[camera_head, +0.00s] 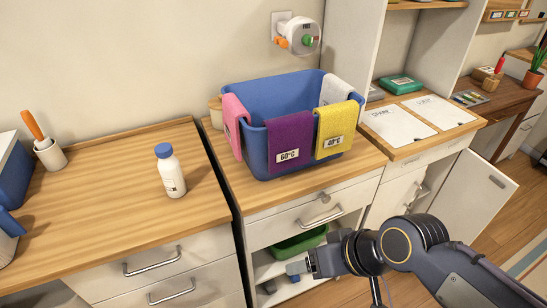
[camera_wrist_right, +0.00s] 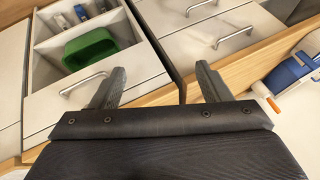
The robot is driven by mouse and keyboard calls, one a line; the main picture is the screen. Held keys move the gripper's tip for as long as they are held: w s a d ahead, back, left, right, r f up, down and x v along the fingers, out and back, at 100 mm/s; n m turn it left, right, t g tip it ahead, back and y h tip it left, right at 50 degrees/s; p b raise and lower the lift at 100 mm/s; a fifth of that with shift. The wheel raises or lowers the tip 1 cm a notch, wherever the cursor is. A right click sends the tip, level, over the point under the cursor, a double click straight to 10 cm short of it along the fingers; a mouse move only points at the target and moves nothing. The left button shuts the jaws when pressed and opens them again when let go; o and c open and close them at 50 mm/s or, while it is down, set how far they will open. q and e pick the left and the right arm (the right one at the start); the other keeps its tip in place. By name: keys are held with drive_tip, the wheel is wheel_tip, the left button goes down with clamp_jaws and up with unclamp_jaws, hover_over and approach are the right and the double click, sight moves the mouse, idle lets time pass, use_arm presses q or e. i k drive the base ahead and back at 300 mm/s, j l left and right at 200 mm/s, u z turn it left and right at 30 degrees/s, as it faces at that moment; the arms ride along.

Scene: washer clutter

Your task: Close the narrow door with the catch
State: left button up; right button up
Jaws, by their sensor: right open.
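A white door panel (camera_head: 478,198) stands open at the right of the head view, with a small grey fitting (camera_head: 497,182) near its upper outer corner; I cannot tell whether this fitting is the catch. My right gripper (camera_head: 280,279) is low in front of the open compartment under the basket, well left of this panel. In the right wrist view my right gripper (camera_wrist_right: 160,69) is open, with nothing between its fingers. Its arm hides part of the lower cabinet fronts. My left gripper is not in view.
A green bin (camera_head: 299,243) sits in the open compartment, and also shows in the wrist view (camera_wrist_right: 90,48). A blue basket (camera_head: 285,98) with cloths stands above. A white bottle (camera_head: 171,172) stands on the left counter. Bar handles (camera_head: 320,216) project from the fronts.

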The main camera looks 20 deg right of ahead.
sight(467, 201)
drive_tip(key=k+l, duration=0.1)
drive_tip(key=l, duration=0.5)
drive_tip(key=k+l+u, duration=0.1)
drive_tip(key=l, duration=0.5)
drive_tip(key=k+l, duration=0.15)
drive_tip(key=l, duration=0.4)
drive_tip(key=k+l+u, duration=0.1)
drive_tip(key=l, duration=0.5)
drive_tip(key=k+l, duration=0.15)
drive_tip(key=l, duration=0.4)
drive_tip(key=k+l+u, duration=0.1)
drive_tip(key=l, duration=0.5)
drive_tip(key=k+l, duration=0.2)
drive_tip(key=l, duration=0.35)
drive_tip(key=k+l+u, duration=0.1)
drive_tip(key=l, duration=0.45)
drive_tip(key=l+u, duration=0.1)
drive_tip(key=l, duration=1.9)
drive_tip(key=k+u, duration=0.1)
drive_tip(key=k, duration=0.3)
